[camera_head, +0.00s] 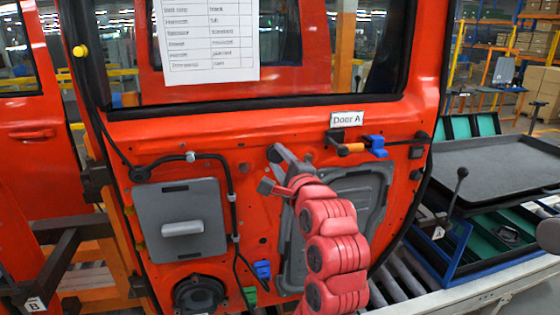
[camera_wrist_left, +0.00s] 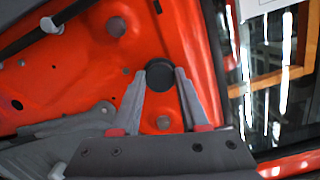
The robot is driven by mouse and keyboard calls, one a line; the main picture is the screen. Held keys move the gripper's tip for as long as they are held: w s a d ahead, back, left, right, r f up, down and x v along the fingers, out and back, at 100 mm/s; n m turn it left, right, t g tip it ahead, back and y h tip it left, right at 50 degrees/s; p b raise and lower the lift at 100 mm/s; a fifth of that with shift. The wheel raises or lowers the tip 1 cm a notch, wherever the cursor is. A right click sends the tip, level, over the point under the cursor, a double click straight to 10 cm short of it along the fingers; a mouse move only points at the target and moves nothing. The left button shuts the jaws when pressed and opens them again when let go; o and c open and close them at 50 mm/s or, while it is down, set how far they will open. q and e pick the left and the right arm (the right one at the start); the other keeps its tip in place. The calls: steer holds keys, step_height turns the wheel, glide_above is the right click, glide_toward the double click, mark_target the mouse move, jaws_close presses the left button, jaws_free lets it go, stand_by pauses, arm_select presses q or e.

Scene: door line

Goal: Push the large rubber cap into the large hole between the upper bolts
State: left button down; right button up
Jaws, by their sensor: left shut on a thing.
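The large rubber cap (camera_wrist_left: 158,73) is a dark, round disc between my left gripper's fingertips, against or just in front of the red door panel (camera_wrist_left: 90,75). My left gripper (camera_head: 275,153) is shut on it, high on the door below the window. Its two grey fingers also show in the wrist view (camera_wrist_left: 160,78). The large hole does not show; the cap and fingers may cover it. I cannot tell how deep the cap sits. Greyish round spots, perhaps bolts or small caps, show above left (camera_wrist_left: 117,27) and below (camera_wrist_left: 163,122) the cap. My right gripper is not in view.
A black cable (camera_head: 228,185) runs beside a grey square panel (camera_head: 180,220) left of my arm. A grey moulded panel (camera_head: 372,190) lies behind the arm. Blue and orange connectors (camera_head: 375,143) sit to the right. A dark tray (camera_head: 500,165) stands at the far right.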

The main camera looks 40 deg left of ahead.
arm_select(q)
steer(key=shift+w+a, duration=0.3)
steer(key=shift+a, duration=0.05)
steer(key=shift+r, duration=0.1)
stand_by(0.5)
steer(key=shift+c, duration=1.7)
jaws_free()
steer(key=b+v, duration=1.1)
steer(key=v, duration=2.3)
steer(key=shift+d, duration=0.2)
